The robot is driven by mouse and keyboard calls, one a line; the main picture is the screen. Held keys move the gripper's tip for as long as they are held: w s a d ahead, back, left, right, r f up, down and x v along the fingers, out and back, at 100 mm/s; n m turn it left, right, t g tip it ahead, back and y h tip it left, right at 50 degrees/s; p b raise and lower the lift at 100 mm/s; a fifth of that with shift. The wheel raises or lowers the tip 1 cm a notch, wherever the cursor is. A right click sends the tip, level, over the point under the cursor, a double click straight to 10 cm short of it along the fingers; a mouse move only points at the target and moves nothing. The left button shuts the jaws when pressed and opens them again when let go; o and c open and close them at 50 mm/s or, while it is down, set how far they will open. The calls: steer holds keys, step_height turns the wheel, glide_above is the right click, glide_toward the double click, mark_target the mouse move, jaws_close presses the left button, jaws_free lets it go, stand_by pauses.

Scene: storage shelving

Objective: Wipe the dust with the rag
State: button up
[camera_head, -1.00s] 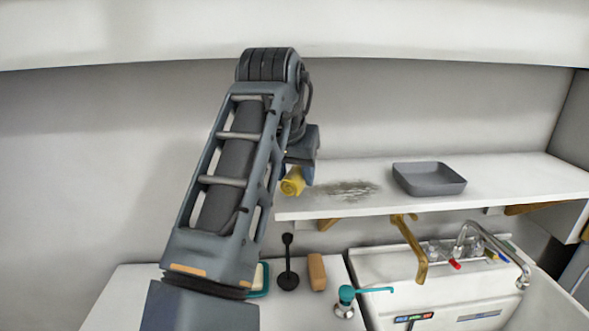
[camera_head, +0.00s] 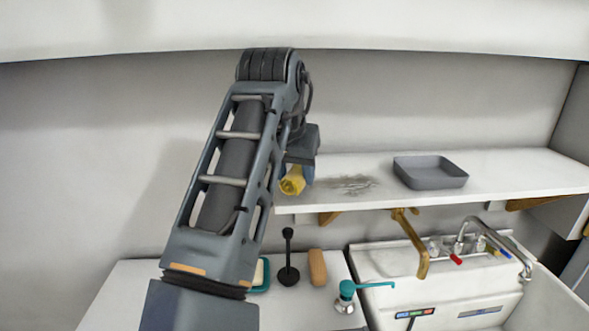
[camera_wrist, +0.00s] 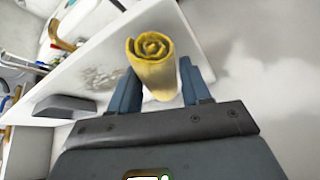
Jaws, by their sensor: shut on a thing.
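A rolled yellow rag (camera_head: 292,181) is held by my gripper (camera_wrist: 155,85). In the wrist view the rag (camera_wrist: 152,62) sits between the two blue fingers, its spiral end facing outward. A grey-brown patch of dust (camera_head: 350,184) lies on the white shelf (camera_head: 500,179), just right of the rag in the head view. The dust also shows in the wrist view (camera_wrist: 100,78), left of the rag. The rag is near the shelf's left end; I cannot tell whether it touches the shelf. My arm hides most of the gripper in the head view.
A grey tray (camera_head: 430,172) stands on the shelf right of the dust. Below are a sink with a faucet (camera_head: 495,240), a brown block (camera_head: 317,267), a black plunger-like tool (camera_head: 288,270) and a teal-topped dispenser (camera_head: 347,292). The shelf's right part is clear.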

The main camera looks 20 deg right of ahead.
mark_target(381, 181)
steer(key=shift+f+b, duration=0.35)
steer(key=shift+f, duration=0.5)
steer(key=shift+d, duration=0.15)
steer(key=shift+s+d+r+p, duration=0.15)
steer(key=shift+d+p, duration=0.1)
steer(key=shift+d, duration=0.25)
steer(key=shift+s+d+f+p, duration=0.1)
steer(key=shift+s+d+p, duration=0.15)
steer(key=shift+d, duration=0.2)
steer(key=shift+s+d+r+p, duration=0.1)
steer(key=shift+d+p, duration=0.15)
steer(key=shift+d, duration=0.25)
steer(key=shift+s+d+f+p, duration=0.1)
steer(key=shift+s+d+p, duration=0.1)
steer(key=shift+d, duration=0.45)
steer(key=shift+s+d+f+p, duration=0.1)
steer(key=shift+s+d+p, duration=0.15)
steer(key=shift+d, duration=0.4)
steer(key=shift+s+d+f+p, duration=0.1)
steer(key=shift+s+d+p, duration=0.1)
steer(key=shift+d, duration=0.45)
